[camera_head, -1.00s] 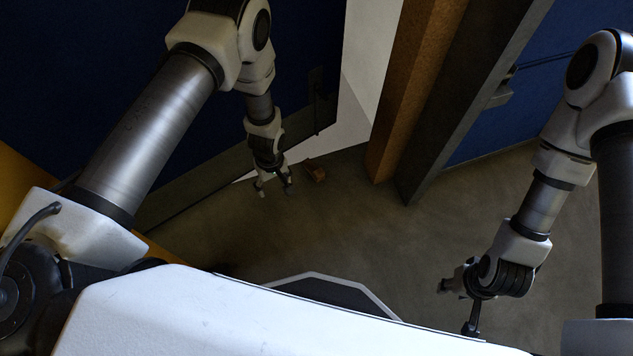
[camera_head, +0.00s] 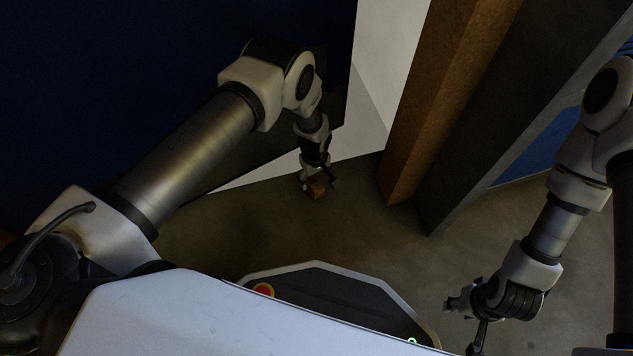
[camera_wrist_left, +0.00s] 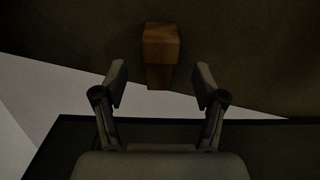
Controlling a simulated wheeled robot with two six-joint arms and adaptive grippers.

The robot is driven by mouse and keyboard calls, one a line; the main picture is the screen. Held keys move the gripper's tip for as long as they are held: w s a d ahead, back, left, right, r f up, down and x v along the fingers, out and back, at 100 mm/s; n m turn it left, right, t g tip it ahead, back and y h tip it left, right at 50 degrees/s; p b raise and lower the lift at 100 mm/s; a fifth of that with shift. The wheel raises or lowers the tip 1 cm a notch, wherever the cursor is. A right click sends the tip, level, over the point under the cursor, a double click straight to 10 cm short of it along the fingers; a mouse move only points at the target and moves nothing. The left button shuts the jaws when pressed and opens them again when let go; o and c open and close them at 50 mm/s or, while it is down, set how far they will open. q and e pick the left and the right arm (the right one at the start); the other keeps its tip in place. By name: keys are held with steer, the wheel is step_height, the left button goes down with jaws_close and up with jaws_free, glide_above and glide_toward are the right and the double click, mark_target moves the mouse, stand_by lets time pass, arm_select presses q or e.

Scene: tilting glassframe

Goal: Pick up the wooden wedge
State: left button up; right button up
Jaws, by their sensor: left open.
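The wooden wedge (camera_head: 317,189) is a small brown block on the floor near the foot of the wooden frame. My left gripper (camera_head: 318,182) is right above or around it in the head view. In the left wrist view the wedge (camera_wrist_left: 160,55) lies ahead and between the open fingers of the left gripper (camera_wrist_left: 160,85), with a gap on each side. Its near end is between the fingertips and its thicker end lies beyond them. My right gripper (camera_head: 468,318) hangs at the right, away from the wedge; whether its fingers are apart is unclear.
A wooden post (camera_head: 440,105) and a dark grey frame edge (camera_head: 490,130) stand just right of the wedge. A dark blue panel (camera_head: 130,80) rises on the left. A white surface (camera_head: 375,85) shows between them. The floor (camera_head: 220,230) in front is clear.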

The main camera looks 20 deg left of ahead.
mark_target(316, 183)
arm_select(q)
step_height(316, 183, down, 6)
steer(key=b, duration=0.3)
steer(key=shift+s+d+r, duration=0.15)
steer(key=shift+r, duration=0.15)
steer(key=c, duration=1.3)
